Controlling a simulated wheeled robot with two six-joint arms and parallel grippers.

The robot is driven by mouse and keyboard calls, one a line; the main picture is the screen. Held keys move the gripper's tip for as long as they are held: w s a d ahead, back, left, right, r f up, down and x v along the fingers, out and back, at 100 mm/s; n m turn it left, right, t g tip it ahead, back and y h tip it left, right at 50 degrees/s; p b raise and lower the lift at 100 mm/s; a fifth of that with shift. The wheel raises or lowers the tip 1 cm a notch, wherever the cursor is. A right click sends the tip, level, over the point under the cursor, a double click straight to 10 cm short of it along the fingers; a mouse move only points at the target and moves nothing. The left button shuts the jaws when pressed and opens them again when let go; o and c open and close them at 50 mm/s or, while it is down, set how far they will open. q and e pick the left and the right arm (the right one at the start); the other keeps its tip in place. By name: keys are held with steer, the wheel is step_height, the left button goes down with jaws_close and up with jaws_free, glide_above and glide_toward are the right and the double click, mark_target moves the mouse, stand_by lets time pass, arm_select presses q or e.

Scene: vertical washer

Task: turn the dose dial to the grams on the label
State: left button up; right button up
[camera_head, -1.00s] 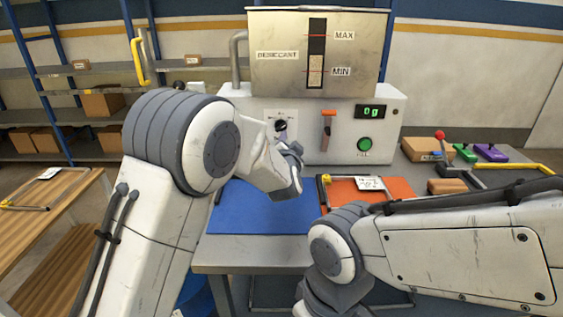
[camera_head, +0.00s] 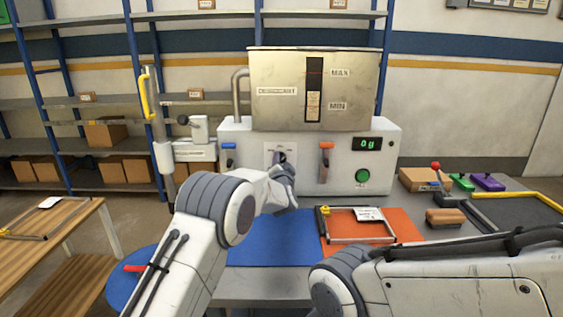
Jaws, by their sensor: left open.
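The dose dial (camera_head: 281,156) is a small dark knob on a pale plate at the front of the white dispenser (camera_head: 225,133). Its setting is too small to read. The display (camera_head: 371,143) shows "0g" in green. A white label (camera_head: 369,214) lies by the wire frame on the orange mat; its writing is not legible. My left gripper (camera_head: 286,172) is open in front of the dial's lower part, partly hidden by its own wrist. I cannot tell whether it touches the dial. My right arm enters at lower right; its gripper is out of view.
A steel hopper (camera_head: 280,108) sits on top. The blue mat (camera_head: 272,240) is clear.

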arm_select(q)
steer(key=shift+w, duration=0.15)
jaws_close()
steer(key=shift+n, duration=0.3)
steer(key=n+b, duration=0.2)
steer(key=n, duration=0.2)
steer(key=shift+n+b, duration=0.3)
steer(key=shift+a+f+n+b, duration=0.1)
steer(key=shift+a+n+b, duration=0.1)
steer(key=shift+n+b, duration=2.7)
steer(key=shift+a+n+b, duration=0.15)
steer(key=shift+n+b, duration=1.2)
steer(key=shift+n, duration=3.05)
